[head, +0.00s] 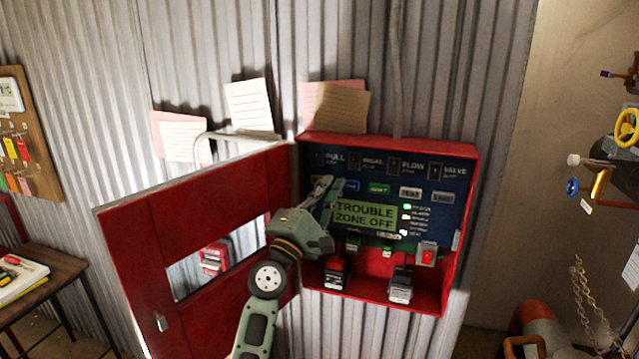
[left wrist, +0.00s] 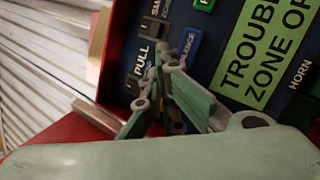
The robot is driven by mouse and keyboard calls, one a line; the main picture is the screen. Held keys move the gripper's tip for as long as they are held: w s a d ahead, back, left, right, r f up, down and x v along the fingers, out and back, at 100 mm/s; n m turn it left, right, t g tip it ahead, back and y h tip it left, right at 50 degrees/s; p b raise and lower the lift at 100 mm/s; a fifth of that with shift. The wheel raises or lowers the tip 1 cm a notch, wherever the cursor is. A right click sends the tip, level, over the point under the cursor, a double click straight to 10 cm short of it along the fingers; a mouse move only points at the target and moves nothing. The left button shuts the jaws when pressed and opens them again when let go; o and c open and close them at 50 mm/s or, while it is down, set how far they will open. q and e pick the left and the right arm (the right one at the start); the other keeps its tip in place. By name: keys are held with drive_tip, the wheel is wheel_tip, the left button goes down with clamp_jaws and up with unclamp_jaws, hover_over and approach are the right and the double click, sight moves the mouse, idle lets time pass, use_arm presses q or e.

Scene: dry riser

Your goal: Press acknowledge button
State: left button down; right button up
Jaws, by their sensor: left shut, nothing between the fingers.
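The red alarm panel (head: 462,215) is open on the wall, with a dark blue face and a row of buttons. A blue button (head: 350,185) reading "SILENCE" in the left wrist view (left wrist: 187,44), a green button (head: 379,189) and two grey buttons (head: 411,193) show. No readable acknowledge label shows; my gripper covers the left end of the row. My left gripper (head: 328,183) is shut and empty, its tips in front of that end, left of the blue button. In the left wrist view its tips (left wrist: 163,60) overlap the panel face; contact cannot be told.
The green display (head: 366,214) reads "TROUBLE ZONE OFF". The red panel door (head: 190,210) stands open on the left. Small devices (head: 400,286) sit along the panel's bottom. Paper notes (head: 250,105) stand above. A table (head: 45,270) is at far left, pipes and valves (head: 625,130) at right.

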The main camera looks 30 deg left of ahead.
use_arm(q)
drive_tip(key=shift+w, duration=0.15)
idle(0.4)
drive_tip(key=shift+s+d+p, duration=0.2)
drive_tip(key=shift+s+p, duration=0.1)
drive_tip(key=shift+s, duration=0.65)
drive_tip(key=s, duration=0.2)
drive_tip(key=s+d+p, duration=0.1)
drive_tip(key=s, duration=0.1)
drive_tip(key=shift+s, duration=0.4)
idle(0.4)
